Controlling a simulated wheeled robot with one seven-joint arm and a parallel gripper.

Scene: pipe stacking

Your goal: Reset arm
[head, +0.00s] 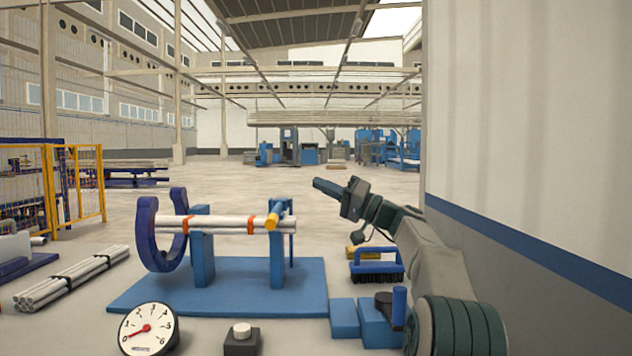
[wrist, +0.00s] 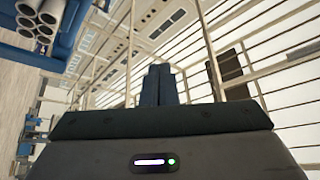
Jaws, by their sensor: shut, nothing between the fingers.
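My gripper (head: 328,188) is raised in the air at the end of my arm, right of the pipe stand in the head view, and points left. Its two blue fingers lie together, shut and empty; they also show in the wrist view (wrist: 158,84). White pipes (head: 228,225) with orange bands lie across the blue stand (head: 203,262), apart from my gripper. The pipes' open ends (wrist: 40,22) show at the top left of the wrist view.
A purple U-shaped piece (head: 148,235) stands at the stand's left end. A dial gauge (head: 149,329), a small black box (head: 241,340), a blue brush (head: 376,270) and blue blocks (head: 344,318) lie around it. Bundled pipes (head: 70,278) lie at left. A wall (head: 530,130) bounds the right.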

